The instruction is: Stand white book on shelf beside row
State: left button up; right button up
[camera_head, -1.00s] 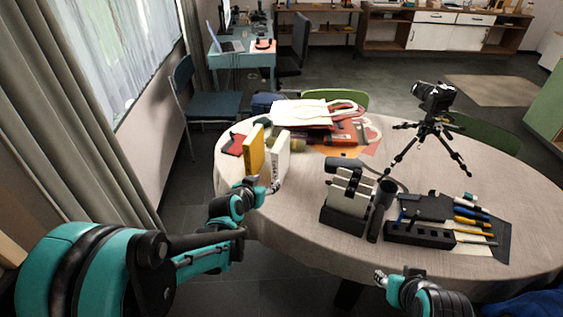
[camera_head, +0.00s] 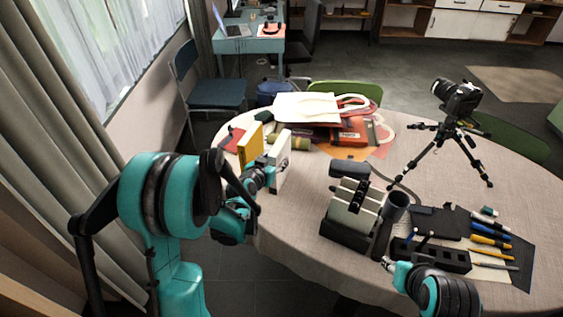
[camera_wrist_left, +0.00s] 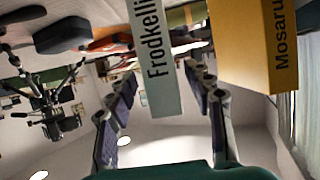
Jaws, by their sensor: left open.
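The white book (camera_head: 284,163) stands upright near the left edge of the round table, beside the yellow book (camera_head: 251,146). My left gripper (camera_head: 266,168) is at the white book's near side. In the left wrist view the open fingers (camera_wrist_left: 163,78) lie on either side of the white book's lettered spine (camera_wrist_left: 155,60), and the yellow book (camera_wrist_left: 265,45) is just to the right. Contact is unclear. A dark holder with a row of pale upright blocks (camera_head: 353,204) stands right of centre; I cannot tell if these are books. My right gripper (camera_head: 388,264) shows small at the table's front edge.
Bags and a folder (camera_head: 320,112) lie behind the books. A camera on a tripod (camera_head: 455,125) stands at the right. A black organiser (camera_head: 432,254) and several pens (camera_head: 490,240) lie front right. Bare cloth (camera_head: 290,215) lies between the white book and the holder.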

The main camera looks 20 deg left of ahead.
pick_arm(q)
jog(key=b+x, duration=0.2)
jog(key=x, duration=0.3)
jog(key=shift+a, duration=0.15)
jog(key=shift+w+f, duration=0.2)
jog(key=shift+w, duration=0.4)
jog(key=shift+r, duration=0.1)
grip_shut()
